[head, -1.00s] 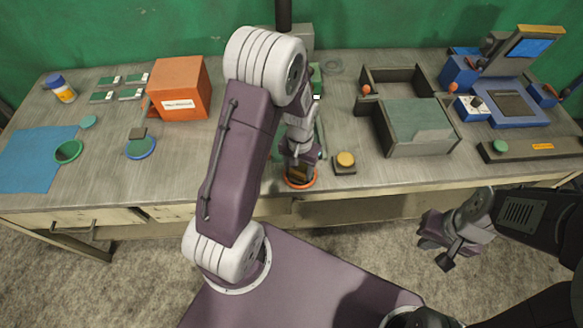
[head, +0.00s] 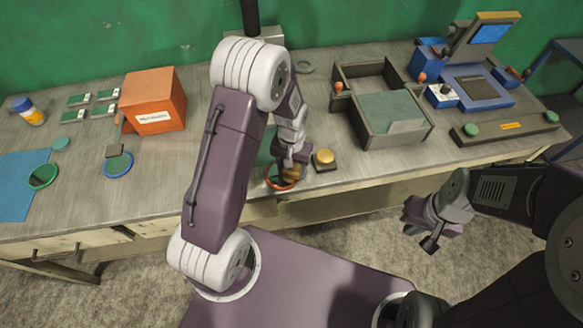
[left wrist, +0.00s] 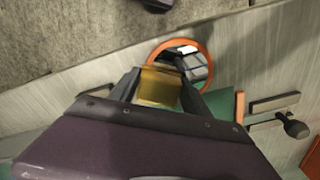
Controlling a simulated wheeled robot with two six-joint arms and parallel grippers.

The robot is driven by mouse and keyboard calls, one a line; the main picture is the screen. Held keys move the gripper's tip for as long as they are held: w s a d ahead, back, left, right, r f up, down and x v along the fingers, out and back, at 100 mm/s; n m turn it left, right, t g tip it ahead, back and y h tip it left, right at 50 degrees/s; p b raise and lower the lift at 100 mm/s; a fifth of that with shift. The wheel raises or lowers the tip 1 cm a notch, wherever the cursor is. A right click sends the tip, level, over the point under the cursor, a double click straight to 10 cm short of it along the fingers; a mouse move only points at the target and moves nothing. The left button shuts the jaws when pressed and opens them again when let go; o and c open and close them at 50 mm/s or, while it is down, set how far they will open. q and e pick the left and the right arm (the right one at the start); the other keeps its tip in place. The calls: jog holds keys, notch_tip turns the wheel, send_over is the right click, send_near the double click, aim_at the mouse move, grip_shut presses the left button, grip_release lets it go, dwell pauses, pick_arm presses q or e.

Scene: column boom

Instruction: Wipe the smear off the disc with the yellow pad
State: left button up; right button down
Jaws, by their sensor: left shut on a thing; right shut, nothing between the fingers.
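My left gripper (head: 290,170) is shut on the yellow pad (left wrist: 158,86). The orange-rimmed disc (left wrist: 197,66) lies by the table's front edge; in the head view its orange rim (head: 267,184) shows left of the gripper. The pad is at the disc's right side in the head view. I cannot tell whether it touches the surface. The disc's face looks dark with pale patches in the left wrist view; I cannot tell smear from reflection. My right gripper (head: 425,238) is shut and empty, in front of the table over the floor.
A block with a yellow button (head: 324,158) stands just right of the disc. A blue-rimmed disc (head: 118,165) and a green-rimmed disc (head: 43,176) lie to the left. An orange box (head: 153,100) stands behind them. A grey open-topped case (head: 395,120) is on the right.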

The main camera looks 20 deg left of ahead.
aim_at(270, 177)
pick_arm(q)
jog(key=shift+s+a+r+p, duration=0.15)
jog(key=shift+s+a, duration=0.45)
jog(key=shift+a, duration=0.45)
jog(key=shift+s+a+f+p, duration=0.15)
jog(key=shift+s+a, duration=0.45)
jog(key=shift+a, duration=0.4)
jog(key=shift+s+a+r+p, duration=0.15)
jog(key=shift+s+a, duration=0.45)
jog(key=shift+a, duration=0.45)
jog(key=shift+d, duration=0.1)
jog(key=shift+r+p, duration=0.3)
jog(key=shift+p, duration=0.05)
notch_tip(270, 177, up, 5)
jog(key=p, duration=0.5)
jog(key=shift+r, duration=0.15)
notch_tip(270, 177, up, 3)
jog(key=p, duration=0.3)
